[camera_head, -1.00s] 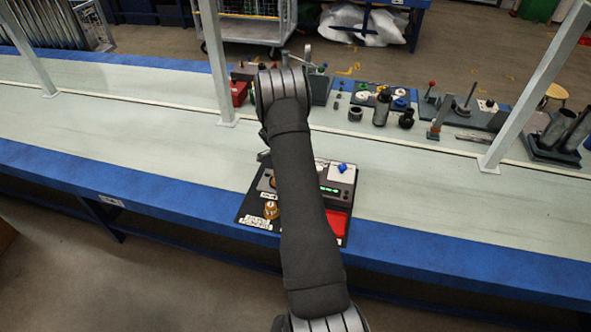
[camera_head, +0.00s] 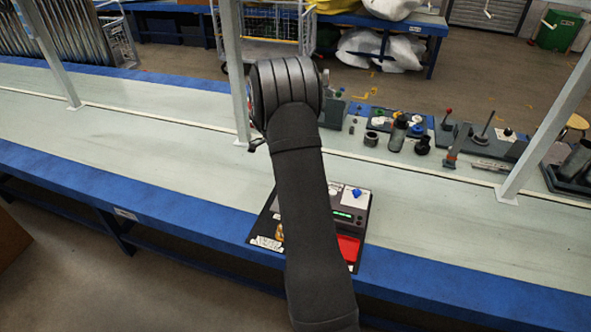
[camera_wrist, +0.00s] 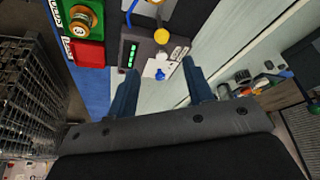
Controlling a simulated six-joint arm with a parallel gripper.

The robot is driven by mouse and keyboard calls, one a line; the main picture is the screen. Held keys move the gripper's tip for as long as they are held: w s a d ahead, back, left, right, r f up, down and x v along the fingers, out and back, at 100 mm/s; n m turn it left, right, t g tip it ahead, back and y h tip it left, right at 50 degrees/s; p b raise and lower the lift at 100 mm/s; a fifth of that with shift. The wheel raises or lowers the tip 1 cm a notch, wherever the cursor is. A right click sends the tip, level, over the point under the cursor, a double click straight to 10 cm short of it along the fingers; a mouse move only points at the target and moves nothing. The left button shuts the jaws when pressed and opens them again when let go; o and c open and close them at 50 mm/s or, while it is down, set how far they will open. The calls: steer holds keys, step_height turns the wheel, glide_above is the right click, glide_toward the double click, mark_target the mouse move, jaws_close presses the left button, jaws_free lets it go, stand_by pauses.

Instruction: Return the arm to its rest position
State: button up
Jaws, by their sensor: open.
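My gripper (camera_wrist: 158,70) is open in the wrist view, with two dark blue-grey fingers apart and nothing held between them. Beyond the fingertips is a grey device with a green display (camera_wrist: 131,54), a blue knob on a white plate (camera_wrist: 161,74) and a yellow round part (camera_wrist: 161,36). In the head view my arm rises over the bench (camera_head: 450,235) and hides part of the device (camera_head: 350,208). The gripper's fingers are hidden behind the arm there.
A red tray (camera_head: 348,248) sits beside the device. Several fittings and a dark cylinder (camera_head: 398,133) stand along the bench's back. White uprights (camera_head: 545,125) rise from the bench. The bench left of the arm is clear.

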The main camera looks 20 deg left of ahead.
stand_by(0.3)
steer(key=x, duration=1.7)
steer(key=shift+d+f, duration=0.1)
steer(key=shift+d, duration=0.1)
steer(key=v, duration=1.8)
steer(key=x, duration=1.8)
steer(key=shift+w+f, duration=0.1)
steer(key=shift+w, duration=0.1)
steer(key=shift+w+n+t, duration=0.3)
steer(key=shift+w+n, duration=0.45)
steer(key=shift+n, duration=0.05)
